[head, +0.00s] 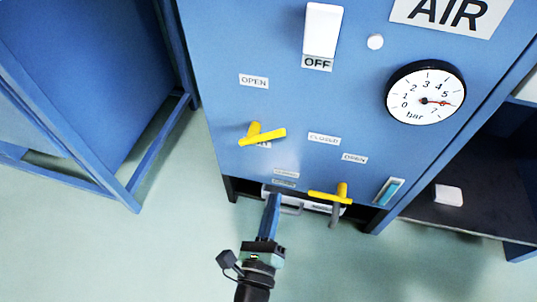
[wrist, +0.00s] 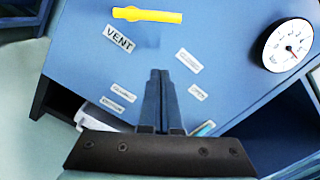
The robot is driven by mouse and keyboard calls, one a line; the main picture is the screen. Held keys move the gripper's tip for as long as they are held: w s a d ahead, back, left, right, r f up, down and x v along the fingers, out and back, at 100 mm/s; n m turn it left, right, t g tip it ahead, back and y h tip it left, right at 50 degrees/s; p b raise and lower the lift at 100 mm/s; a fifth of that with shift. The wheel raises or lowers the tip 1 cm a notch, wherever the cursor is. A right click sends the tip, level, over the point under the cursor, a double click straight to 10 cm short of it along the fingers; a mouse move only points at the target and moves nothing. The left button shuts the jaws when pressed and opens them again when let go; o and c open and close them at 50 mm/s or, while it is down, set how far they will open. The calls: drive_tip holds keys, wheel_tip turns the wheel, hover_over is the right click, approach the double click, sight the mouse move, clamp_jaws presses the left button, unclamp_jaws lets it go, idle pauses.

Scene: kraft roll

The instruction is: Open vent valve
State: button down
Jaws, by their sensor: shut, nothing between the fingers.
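The vent valve's yellow handle (head: 262,136) is on the blue cabinet front in the head view. Its bar lies nearly level, its right end pointing toward the CLOSED label (head: 324,139). An OPEN label (head: 254,81) sits above it. A label behind the handle is partly hidden. In the wrist view the yellow handle (wrist: 147,15) is at the top, beside the VENT label (wrist: 119,39). My gripper (head: 275,196) is below the handle, near the cabinet's lower edge, apart from it. In the wrist view my gripper (wrist: 160,74) has its fingers together and empty.
A second yellow handle (head: 330,197) is at the lower right of the panel, close to my gripper, with an OPEN label (head: 355,158) above. A gauge (head: 425,93) reads past 5. A white switch (head: 322,30) marked OFF is above. Blue frames stand left; a dark shelf (head: 470,205) is right.

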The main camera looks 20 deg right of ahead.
idle(0.3)
drive_tip(key=w+d+r, duration=0.2)
drive_tip(key=w, duration=0.3)
drive_tip(key=w+d+r+b, duration=0.1)
drive_tip(key=w+d, duration=0.1)
drive_tip(key=w, duration=0.3)
drive_tip(key=shift+w+r, duration=0.15)
drive_tip(key=shift+r, duration=0.25)
